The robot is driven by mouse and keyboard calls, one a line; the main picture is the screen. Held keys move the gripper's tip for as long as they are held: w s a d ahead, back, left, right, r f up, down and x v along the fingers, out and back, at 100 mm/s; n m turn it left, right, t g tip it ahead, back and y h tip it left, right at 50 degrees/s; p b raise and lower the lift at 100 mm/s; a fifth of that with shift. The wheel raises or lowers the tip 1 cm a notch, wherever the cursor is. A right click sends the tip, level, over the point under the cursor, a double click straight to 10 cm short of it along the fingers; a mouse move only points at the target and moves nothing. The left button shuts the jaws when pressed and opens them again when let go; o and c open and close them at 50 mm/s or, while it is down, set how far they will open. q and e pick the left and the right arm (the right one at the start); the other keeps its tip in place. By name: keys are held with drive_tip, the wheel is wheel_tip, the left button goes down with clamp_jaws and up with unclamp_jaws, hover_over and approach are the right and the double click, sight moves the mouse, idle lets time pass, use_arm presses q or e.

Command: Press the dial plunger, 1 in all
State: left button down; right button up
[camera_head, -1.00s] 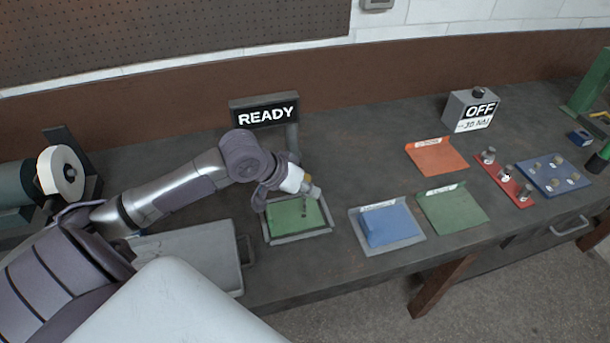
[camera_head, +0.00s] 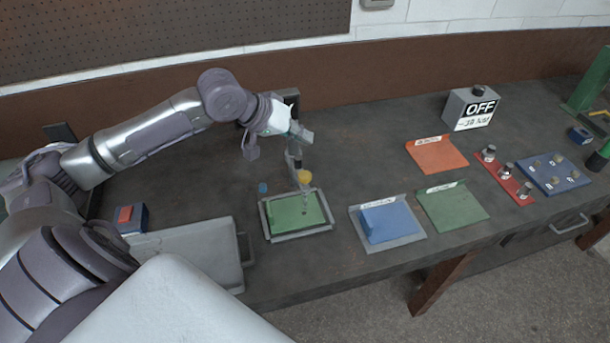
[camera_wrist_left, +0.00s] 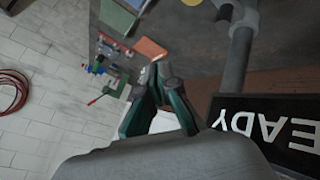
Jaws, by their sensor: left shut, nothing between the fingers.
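A small round yellow piece (camera_head: 304,177), which I take to be the dial, shows at the grey post (camera_head: 294,155), above the back of the green pad (camera_head: 296,214) in its grey tray. A thin dark stem seems to hang below it; which part is the plunger is too small to tell. My left gripper (camera_head: 303,134) is shut and empty, above the yellow piece and apart from it, in front of the post. In the left wrist view its fingertips (camera_wrist_left: 158,72) are together, with the post and the READY sign (camera_wrist_left: 268,128) on the right. My right gripper is not in view.
A grey OFF box (camera_head: 469,109) with a black top knob stands at the back right. Blue (camera_head: 388,224), green (camera_head: 452,208) and orange (camera_head: 436,154) pieces lie right of the tray. A red-topped box (camera_head: 131,217) stands left.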

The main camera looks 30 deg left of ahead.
use_arm(q)
drive_tip(key=b, duration=0.7)
hover_over(305, 175)
drive_tip(key=f, duration=0.6)
drive_tip(key=shift+s+a+f, duration=0.2)
drive_tip(key=shift+s+f, duration=0.05)
drive_tip(key=shift+f, duration=0.05)
drive_tip(key=shift+f+b, duration=0.4)
drive_tip(key=shift+f, duration=0.5)
drive_tip(key=shift+f, duration=0.15)
drive_tip(key=shift+f+p, duration=0.25)
drive_tip(key=shift+p, duration=0.05)
drive_tip(key=shift+f, duration=1.25)
idle(0.6)
idle(0.4)
drive_tip(key=shift+r+p, duration=1.65)
drive_tip(key=shift+p, duration=0.7)
